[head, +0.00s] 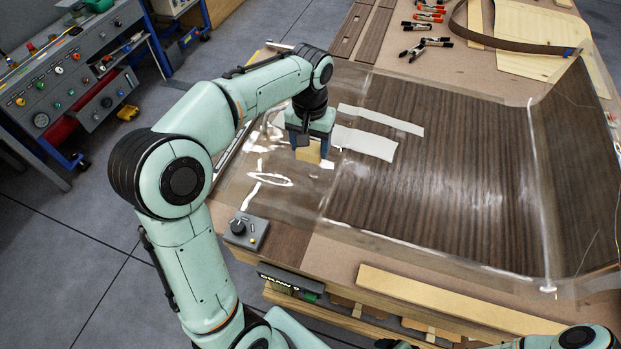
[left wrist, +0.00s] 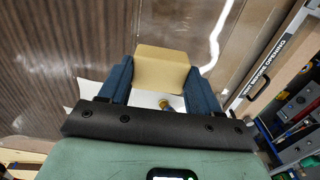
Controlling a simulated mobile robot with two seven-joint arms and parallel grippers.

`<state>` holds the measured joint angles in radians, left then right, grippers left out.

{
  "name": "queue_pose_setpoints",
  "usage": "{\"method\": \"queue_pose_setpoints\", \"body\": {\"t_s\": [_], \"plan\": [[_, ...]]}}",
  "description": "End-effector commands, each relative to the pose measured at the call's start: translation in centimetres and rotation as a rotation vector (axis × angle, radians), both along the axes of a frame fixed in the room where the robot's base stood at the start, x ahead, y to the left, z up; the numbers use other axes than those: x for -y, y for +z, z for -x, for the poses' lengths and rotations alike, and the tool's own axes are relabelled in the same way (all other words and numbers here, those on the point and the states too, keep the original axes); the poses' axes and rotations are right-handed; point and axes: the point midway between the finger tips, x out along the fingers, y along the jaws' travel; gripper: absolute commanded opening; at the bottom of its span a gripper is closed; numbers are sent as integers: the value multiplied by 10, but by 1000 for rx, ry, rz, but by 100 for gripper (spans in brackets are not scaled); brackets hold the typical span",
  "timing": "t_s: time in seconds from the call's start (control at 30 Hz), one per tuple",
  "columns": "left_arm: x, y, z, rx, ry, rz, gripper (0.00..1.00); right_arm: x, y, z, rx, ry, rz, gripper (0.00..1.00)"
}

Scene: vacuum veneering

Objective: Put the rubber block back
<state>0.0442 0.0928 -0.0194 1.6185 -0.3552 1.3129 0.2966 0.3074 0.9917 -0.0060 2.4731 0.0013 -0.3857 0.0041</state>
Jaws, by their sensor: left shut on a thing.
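The rubber block (head: 309,153) is a small tan block. My left gripper (head: 309,143) is shut on it and holds it over the left part of the clear film on the table (head: 330,262). In the left wrist view the block (left wrist: 162,68) sits between the two blue fingers of the left gripper (left wrist: 160,85). I cannot tell how high the block is above the film. Part of my right arm shows at the lower right edge in the head view, but its gripper is not visible.
Dark wood veneer (head: 440,180) lies under the film, with pale strips (head: 363,143) beside the gripper. A grey knob box (head: 246,232) stands at the table's left corner. Several clamps (head: 428,28) lie at the back. A wood strip (head: 450,299) lies along the front.

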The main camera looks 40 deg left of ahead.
Motion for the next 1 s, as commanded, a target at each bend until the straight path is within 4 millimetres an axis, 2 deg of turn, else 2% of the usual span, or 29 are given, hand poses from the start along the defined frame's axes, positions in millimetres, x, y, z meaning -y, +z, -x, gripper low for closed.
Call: {"method": "queue_pose_setpoints", "body": {"t_s": [0.03,0.1,0.3,0.53,0.7,0.8,1.0], "plan": [[0,-19,2,-9,0,0,27,0,-6,6,-7,0,0,81],[0,-37,2,-8,-1,1,27,0,-9,9,-10,0,0,81],[0,-80,1,-3,-1,-1,27,0,-14,14,-16,0,0,81],[0,-100,0,0,0,-1,27,0,-16,15,-17,1,-1,81],[0,-127,1,-3,1,0,27,0,-19,18,-20,0,0,81],[0,-136,0,-1,0,0,27,0,-20,19,-21,1,-1,81],[0,-137,0,1,0,0,27,0,-19,18,-21,1,-1,81]]}}
